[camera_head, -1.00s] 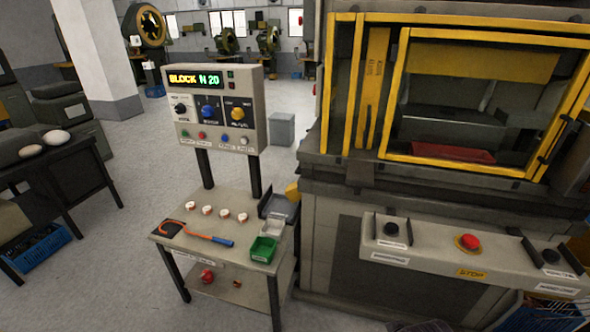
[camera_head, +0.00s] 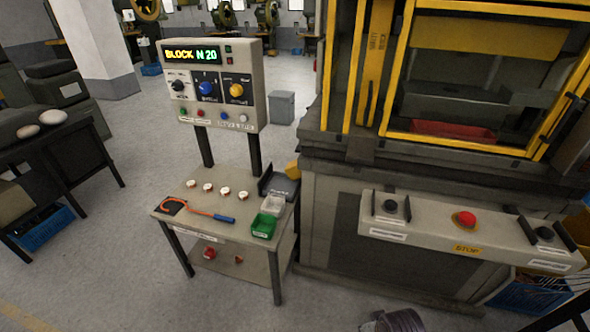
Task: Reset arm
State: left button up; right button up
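Several small white-and-copper round pieces (camera_head: 208,188) lie in a row on the table. An orange cord with a blue-handled tool (camera_head: 224,218), a green bin (camera_head: 263,226) and a whitish bin (camera_head: 272,205) are also on it.
A large press with a yellow-framed guard (camera_head: 400,80) fills the right. Its console has a red stop button (camera_head: 465,218). A blue crate (camera_head: 525,297) stands below the console. A dark table (camera_head: 60,150) is at left. Floor is open before the work table.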

jog(key=s+f+g, duration=0.1)
jog(key=s+f, duration=0.2)
jog(key=f, duration=1)
jog(key=s+f, duration=0.4)
jog(key=f, duration=0.9)
jog(key=s+d+f, duration=0.2)
jog(key=s+f, duration=0.6)
jog(key=s, duration=0.2)
jog(key=s+d+f+g, duration=0.1)
jog(key=s+d+f, duration=0.1)
jog(key=s+f, duration=0.6)
jog(key=shift+s+d, duration=0.2)
jog(key=shift+s, duration=0.65)
jog(key=shift+w+a+n, duration=0.15)
jog(key=shift+n, duration=0.15)
